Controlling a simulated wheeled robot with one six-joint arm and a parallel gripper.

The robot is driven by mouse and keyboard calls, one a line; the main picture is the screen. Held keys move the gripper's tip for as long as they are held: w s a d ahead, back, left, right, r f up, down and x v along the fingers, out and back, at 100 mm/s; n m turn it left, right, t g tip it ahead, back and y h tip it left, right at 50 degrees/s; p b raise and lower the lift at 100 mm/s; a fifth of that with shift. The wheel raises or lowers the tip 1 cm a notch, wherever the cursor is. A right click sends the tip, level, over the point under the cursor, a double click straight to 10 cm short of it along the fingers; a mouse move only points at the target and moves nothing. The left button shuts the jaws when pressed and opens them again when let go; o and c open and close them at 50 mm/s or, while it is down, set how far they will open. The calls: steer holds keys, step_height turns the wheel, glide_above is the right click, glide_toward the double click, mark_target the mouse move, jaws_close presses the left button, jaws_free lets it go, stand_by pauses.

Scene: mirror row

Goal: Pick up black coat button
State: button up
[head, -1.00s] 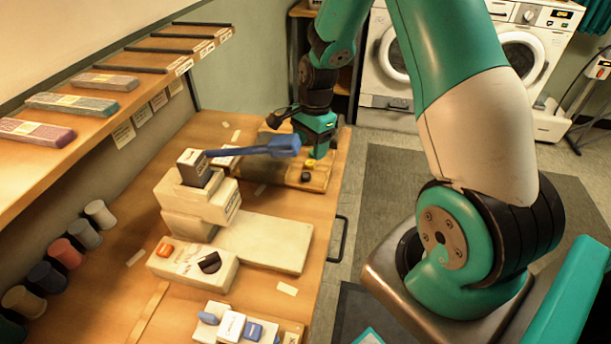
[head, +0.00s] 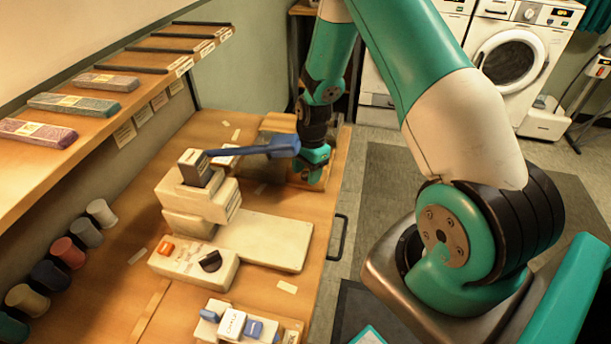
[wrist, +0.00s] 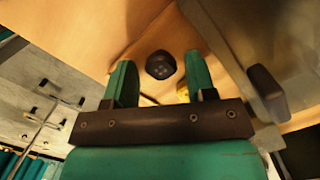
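The black coat button (wrist: 160,65), round and dark with small holes, shows in the wrist view on a wooden surface. My gripper (wrist: 158,61) is open, with one teal finger on each side of the button in that view. I cannot tell whether the fingers are level with the button or above it. A yellow piece (wrist: 183,91) is partly hidden near the right finger. In the head view my gripper (head: 312,168) is over the wooden tray (head: 296,180) at the far end of the bench and hides the button.
A blue-handled tool (head: 255,149) extends towards my wrist from a cream machine (head: 200,200) on the bench. A dark upright peg-like part (wrist: 266,88) stands right of my gripper in the wrist view. Thread spools (head: 68,252) line the wall side.

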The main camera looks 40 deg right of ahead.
mark_target(305, 174)
steer(key=c, duration=0.7)
steer(key=shift+r, duration=0.1)
steer(key=shift+r, duration=0.55)
step_height(305, 174, up, 2)
steer(key=shift+r+b, duration=0.15)
steer(key=shift+b, duration=0.35)
steer(key=s+d+b, duration=0.3)
steer(key=s+d, duration=0.8)
steer(key=s, duration=0.3)
steer(key=shift+s, duration=0.1)
